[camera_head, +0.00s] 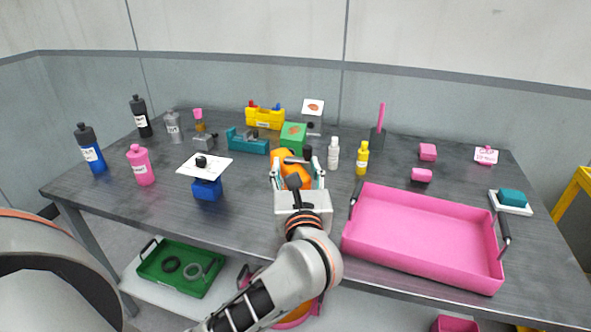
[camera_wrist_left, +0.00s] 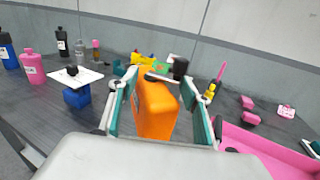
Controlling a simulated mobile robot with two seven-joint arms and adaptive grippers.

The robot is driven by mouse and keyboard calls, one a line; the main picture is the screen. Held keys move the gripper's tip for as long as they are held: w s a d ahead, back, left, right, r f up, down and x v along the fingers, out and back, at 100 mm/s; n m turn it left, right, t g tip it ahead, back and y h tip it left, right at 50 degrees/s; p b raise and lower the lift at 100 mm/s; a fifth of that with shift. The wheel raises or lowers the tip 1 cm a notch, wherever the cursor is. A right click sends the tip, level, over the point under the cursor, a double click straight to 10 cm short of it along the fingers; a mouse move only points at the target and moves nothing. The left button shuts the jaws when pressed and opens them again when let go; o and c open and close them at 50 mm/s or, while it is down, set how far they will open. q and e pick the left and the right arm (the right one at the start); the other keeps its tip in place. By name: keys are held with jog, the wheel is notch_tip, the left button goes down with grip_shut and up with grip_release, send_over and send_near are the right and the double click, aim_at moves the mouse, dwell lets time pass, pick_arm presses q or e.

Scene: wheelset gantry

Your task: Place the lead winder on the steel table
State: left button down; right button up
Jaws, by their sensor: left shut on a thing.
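The lead winder, an orange flat case with a grey crank and a black knob (camera_head: 288,168), is between the fingers of my left gripper (camera_head: 297,178), over the middle of the steel table (camera_head: 245,190). The left wrist view shows the orange winder (camera_wrist_left: 154,108) upright between the teal finger pads of my left gripper (camera_wrist_left: 160,110). The gripper is shut on it. Its lower end is hidden by the gripper body, so I cannot tell whether it touches the table top. My right gripper is not in view.
A pink tray (camera_head: 425,283) with black handles fills the table's front right. A white card on a blue block (camera_head: 207,190) stands left of the gripper. Behind are a green box (camera_head: 293,136), a yellow caddy (camera_head: 265,117), a white bottle (camera_head: 333,154) and a yellow bottle (camera_head: 362,159).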

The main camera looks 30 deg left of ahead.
pick_arm(q)
jog(key=w+a+r, duration=0.4)
jog(key=a+r, duration=0.2)
jog(key=r, duration=0.3)
jog(key=shift+w+a+r+n+g+b, duration=0.15)
jog(key=shift+w+a+n+g+b, duration=0.15)
jog(key=shift+w+b, duration=0.1)
jog(key=shift+d, duration=0.1)
